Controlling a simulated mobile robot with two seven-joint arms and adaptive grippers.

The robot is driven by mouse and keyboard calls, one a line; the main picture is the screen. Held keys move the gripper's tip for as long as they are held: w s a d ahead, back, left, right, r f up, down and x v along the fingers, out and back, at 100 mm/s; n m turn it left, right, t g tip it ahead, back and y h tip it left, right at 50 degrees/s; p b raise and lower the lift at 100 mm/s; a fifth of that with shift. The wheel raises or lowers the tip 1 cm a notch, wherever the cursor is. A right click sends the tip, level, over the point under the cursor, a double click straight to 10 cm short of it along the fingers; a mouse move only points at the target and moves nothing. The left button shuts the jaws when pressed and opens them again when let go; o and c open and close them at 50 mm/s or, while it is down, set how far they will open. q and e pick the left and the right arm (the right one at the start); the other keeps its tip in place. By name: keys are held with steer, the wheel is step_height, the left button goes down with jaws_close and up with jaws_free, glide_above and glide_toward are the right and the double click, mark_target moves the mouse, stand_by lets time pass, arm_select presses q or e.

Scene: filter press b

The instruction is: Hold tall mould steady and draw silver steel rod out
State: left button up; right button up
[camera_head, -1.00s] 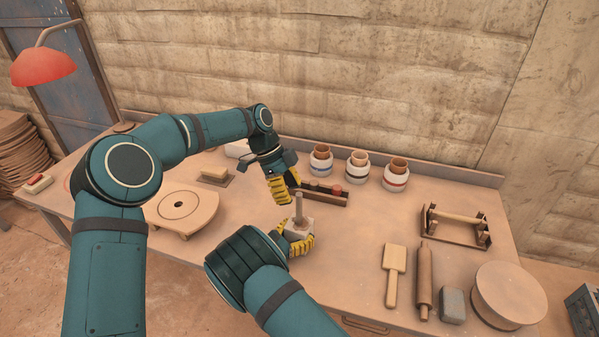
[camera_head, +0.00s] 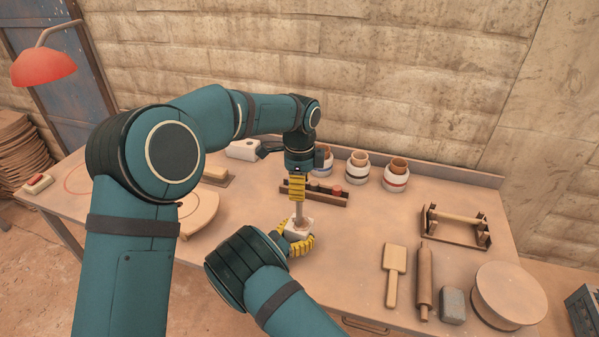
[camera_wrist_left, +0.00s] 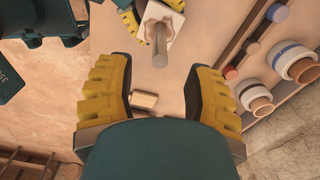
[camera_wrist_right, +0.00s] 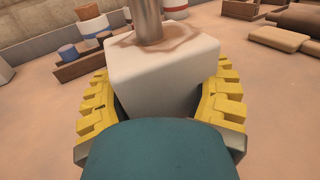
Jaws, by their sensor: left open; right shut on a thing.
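The mould is a pale block (camera_head: 294,236) with a brown stain around its top opening, upright at the middle of the bench. The silver steel rod (camera_head: 299,211) stands upright out of it, and its lower part is hidden inside. My right gripper (camera_wrist_right: 163,80) is shut on the mould (camera_wrist_right: 160,72), with one yellow finger on each side. The rod (camera_wrist_right: 148,18) rises above it in the right wrist view. My left gripper (camera_head: 298,196) points down, open, over the rod. In the left wrist view the rod's end (camera_wrist_left: 160,58) lies between and just beyond the fingertips, apart from both.
A dark rack (camera_head: 330,196) with small coloured pieces stands close behind the mould, with banded jars (camera_head: 357,167) behind it. A round wooden disc (camera_head: 198,213) is left. A paddle (camera_head: 394,268), a roller (camera_head: 424,280) and a grey block (camera_head: 453,304) lie right.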

mark_target(300, 204)
arm_select(q)
step_height(300, 204, down, 7)
stand_by(0.3)
jaws_close()
